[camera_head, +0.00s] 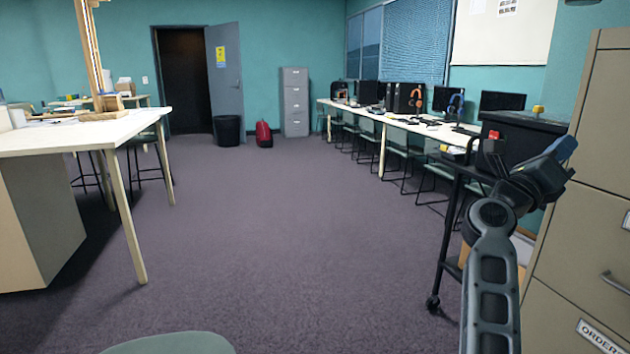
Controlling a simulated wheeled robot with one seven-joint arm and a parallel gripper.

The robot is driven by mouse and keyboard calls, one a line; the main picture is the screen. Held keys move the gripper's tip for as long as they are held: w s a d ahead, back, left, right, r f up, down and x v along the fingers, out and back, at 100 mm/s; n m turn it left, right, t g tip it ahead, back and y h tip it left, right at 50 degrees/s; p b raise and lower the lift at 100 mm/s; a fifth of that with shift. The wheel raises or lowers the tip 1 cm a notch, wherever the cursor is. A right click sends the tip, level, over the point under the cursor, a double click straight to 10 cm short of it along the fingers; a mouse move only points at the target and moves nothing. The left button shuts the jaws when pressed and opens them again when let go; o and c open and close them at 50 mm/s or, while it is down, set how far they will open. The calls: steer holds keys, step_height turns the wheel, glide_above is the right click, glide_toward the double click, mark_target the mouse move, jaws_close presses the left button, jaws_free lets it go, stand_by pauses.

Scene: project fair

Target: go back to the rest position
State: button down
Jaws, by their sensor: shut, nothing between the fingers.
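My arm rises from the bottom right of the head view and bends near the dark cart. My gripper (492,150) is small and partly lost against the dark box on the cart. It looks shut with nothing in it. It appears in front of the cart; whether it touches anything there I cannot tell.
A dark wheeled cart (447,235) with a black box (535,133) stands at right, beside a beige filing cabinet (575,245). A white table (70,138) is at left. A computer desk (440,130) with several chairs lines the right wall. A green seat (170,344) is at the bottom edge. The middle carpet is clear.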

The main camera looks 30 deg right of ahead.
steer(key=s+a+f+n+t+y+p, duration=0.15)
steer(key=a+f+n+t+y, duration=0.3)
steer(key=a+n+t, duration=0.55)
steer(key=s+a+f+n+t+y+p, duration=0.15)
steer(key=a+f+n+t+y, duration=0.35)
steer(key=n, duration=0.8)
steer(key=s+a+f+n+t+y+p, duration=0.1)
steer(key=s+a+f+n+t+y, duration=0.3)
steer(key=a+n+t, duration=0.7)
steer(key=s+a+f+n+g+y+p, duration=0.2)
steer(key=s+a+n+g+y, duration=0.2)
steer(key=s+a, duration=0.4)
steer(key=s+a+f+n+g+y+p, duration=0.1)
steer(key=s+a+f+n+g+y, duration=0.2)
steer(key=s+a+n+y, duration=0.3)
steer(key=s+a+n+g, duration=0.1)
steer(key=s+a+n, duration=0.2)
steer(key=s, duration=0.1)
steer(key=shift+s+f+g+p, duration=0.3)
steer(key=shift+f+p, duration=0.05)
